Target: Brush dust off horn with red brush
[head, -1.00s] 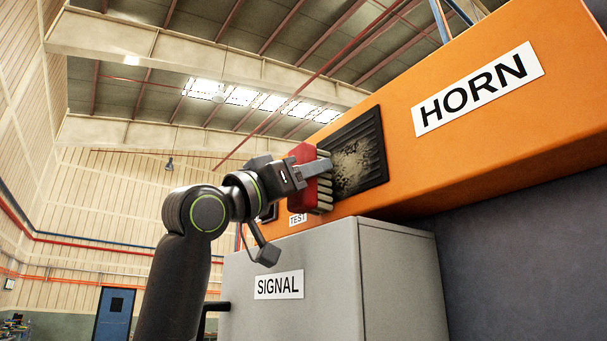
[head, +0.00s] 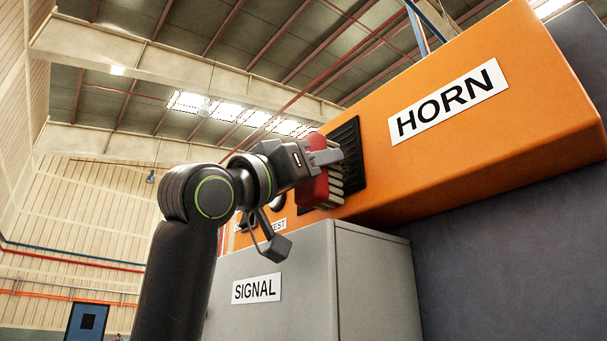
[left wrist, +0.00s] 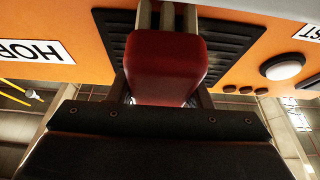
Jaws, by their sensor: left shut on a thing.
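My left gripper (head: 322,160) is shut on the red brush (head: 312,187) in front of the orange horn housing (head: 420,150). The pale bristles (head: 336,183) face the horn's black slatted grille (head: 350,140) and overlap it; I cannot tell for sure if they touch. My right gripper is not in view.
A grey SIGNAL cabinet (head: 375,285) stands just below the horn housing. A HORN label (head: 447,100) is right of the grille. A white round button (left wrist: 283,67) and a partly cut-off TEST label (left wrist: 306,30) lie beside the grille.

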